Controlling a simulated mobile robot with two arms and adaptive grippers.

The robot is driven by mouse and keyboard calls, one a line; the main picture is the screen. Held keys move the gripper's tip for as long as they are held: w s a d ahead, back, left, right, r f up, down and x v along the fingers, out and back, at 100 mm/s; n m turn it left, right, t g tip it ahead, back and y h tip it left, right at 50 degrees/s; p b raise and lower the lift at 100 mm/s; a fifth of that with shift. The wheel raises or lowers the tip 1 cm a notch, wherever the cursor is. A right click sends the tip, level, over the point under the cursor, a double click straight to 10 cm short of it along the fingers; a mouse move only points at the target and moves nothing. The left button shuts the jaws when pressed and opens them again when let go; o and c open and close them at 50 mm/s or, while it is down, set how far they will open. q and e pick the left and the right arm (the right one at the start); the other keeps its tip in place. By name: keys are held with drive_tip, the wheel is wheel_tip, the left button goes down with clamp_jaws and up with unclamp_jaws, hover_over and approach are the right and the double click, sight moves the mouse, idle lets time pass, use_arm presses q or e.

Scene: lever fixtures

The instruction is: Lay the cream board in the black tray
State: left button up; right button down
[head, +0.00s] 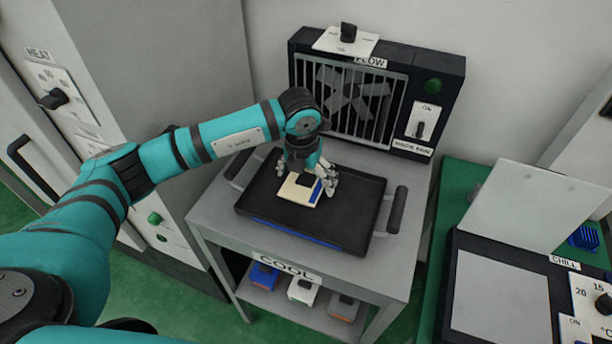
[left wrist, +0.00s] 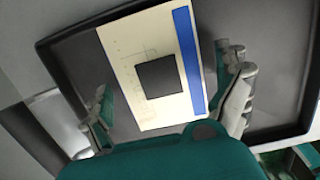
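The cream board (head: 297,189) has a blue strip along one edge and a dark square block on it. It lies flat inside the black tray (head: 342,226), near the tray's far left part. In the left wrist view, the board (left wrist: 124,68) appears to rest on the floor of the tray (left wrist: 280,60). My left gripper (head: 312,182) is above the board, pointing down. In the left wrist view, its fingers (left wrist: 165,95) are spread on either side of the board, with a gap visible on both sides. My right gripper is not in view.
The tray stands on a grey cart (head: 222,218) marked COOL, with handles at both sides. A dark fan unit (head: 378,90) stands behind it. A chill unit (head: 500,290) with a light plate is to the right. The tray's front half is clear.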

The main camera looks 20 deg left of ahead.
sight(303, 185)
use_arm(q)
drive_tip(key=shift+r, duration=0.1)
drive_tip(key=shift+r, duration=0.25)
wheel_tip(303, 185, up, 12)
drive_tip(key=s+b, duration=0.1)
drive_tip(key=shift+s+f, duration=0.25)
drive_tip(key=shift+s, duration=0.15)
